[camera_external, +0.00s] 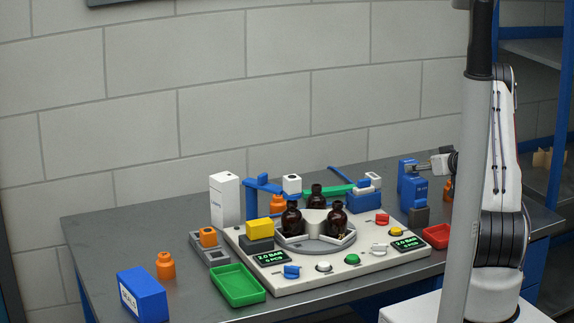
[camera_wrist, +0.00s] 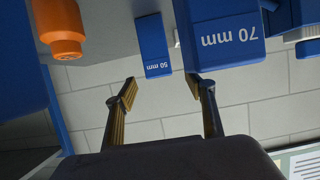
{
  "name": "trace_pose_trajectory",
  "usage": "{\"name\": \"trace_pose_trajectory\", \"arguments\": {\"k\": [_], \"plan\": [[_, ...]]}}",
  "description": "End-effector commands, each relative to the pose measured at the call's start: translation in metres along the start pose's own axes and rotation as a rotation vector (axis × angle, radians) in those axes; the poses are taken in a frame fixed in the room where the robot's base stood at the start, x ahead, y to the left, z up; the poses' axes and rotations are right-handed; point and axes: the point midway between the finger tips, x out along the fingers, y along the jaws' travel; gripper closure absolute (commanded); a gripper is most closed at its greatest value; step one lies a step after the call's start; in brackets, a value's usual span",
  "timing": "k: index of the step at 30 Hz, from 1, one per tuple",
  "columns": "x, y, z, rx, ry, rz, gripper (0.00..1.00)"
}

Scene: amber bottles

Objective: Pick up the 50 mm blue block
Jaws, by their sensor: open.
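The blue block marked 50 mm (camera_wrist: 157,40) shows upside down at the top centre of the wrist view. A larger-looking blue block marked 70 mm (camera_wrist: 222,32) is just right of it. My gripper (camera_wrist: 166,92) is open and empty, its two fingers apart below the 50 mm block in that view, touching nothing that I can see. In the external view my gripper (camera_external: 422,168) is at the right back of the table, beside a group of blue blocks (camera_external: 414,188). I cannot tell there which block is the 50 mm one.
An orange bottle (camera_wrist: 60,28) is at the upper left of the wrist view. The table (camera_external: 96,238) holds a white panel (camera_external: 300,287) with brown bottles (camera_external: 337,222) and knobs, a green tray (camera_external: 238,284), a red tray (camera_external: 436,237) and a blue box (camera_external: 142,293).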

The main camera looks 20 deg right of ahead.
Motion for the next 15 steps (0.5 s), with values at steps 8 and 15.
{"name": "trace_pose_trajectory", "arguments": {"k": [8,15], "plan": [[0.019,0.000,0.000,0.000,-0.001,0.000,0.46],[0.023,0.000,-0.001,0.000,0.000,0.000,0.46]]}}
